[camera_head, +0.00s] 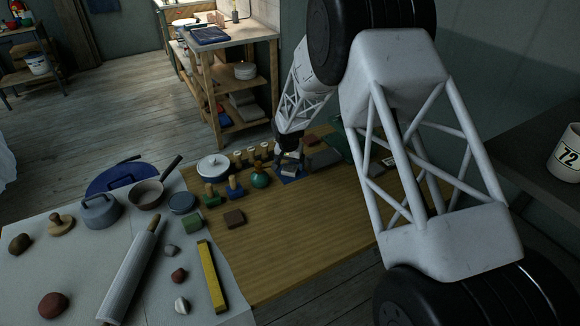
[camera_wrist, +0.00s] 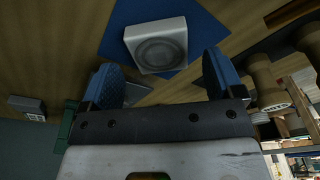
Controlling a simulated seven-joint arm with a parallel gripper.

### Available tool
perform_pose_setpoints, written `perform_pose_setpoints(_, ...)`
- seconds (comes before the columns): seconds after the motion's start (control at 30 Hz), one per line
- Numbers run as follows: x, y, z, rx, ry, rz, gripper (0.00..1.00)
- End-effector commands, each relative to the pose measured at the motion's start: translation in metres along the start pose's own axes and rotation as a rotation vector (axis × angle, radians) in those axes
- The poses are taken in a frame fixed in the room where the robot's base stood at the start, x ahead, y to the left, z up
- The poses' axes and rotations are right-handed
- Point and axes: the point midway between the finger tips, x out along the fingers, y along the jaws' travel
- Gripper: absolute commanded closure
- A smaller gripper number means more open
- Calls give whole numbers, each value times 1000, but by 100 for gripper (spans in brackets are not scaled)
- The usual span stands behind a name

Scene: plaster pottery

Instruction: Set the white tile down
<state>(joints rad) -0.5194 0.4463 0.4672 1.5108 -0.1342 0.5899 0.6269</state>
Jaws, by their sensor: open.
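The white tile (camera_wrist: 156,46), a square pale block with a round recessed ring on its face, lies on a blue square (camera_wrist: 203,22) on the wooden table. My gripper (camera_wrist: 160,82) is open, with one blue-padded finger at each side in the wrist view. The tile is just beyond the fingertips, between their lines and apart from both. In the head view my gripper (camera_head: 290,158) is over the blue square (camera_head: 290,173) at the table's far side; the tile is hard to make out there.
Wooden stamps (camera_wrist: 262,80) stand close to the right finger. The front of the wooden board (camera_head: 290,235) is clear.

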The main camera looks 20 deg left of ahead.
Motion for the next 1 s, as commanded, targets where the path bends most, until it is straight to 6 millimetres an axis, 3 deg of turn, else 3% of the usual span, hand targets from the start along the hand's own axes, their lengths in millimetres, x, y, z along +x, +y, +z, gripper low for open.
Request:
perform_pose_setpoints(0.53,-82,0,0,0,0,0,13)
perform_pose_setpoints(0.73,-96,0,0,0,-1,0,13)
perform_pose_setpoints(1.0,-99,0,0,0,-1,1,13)
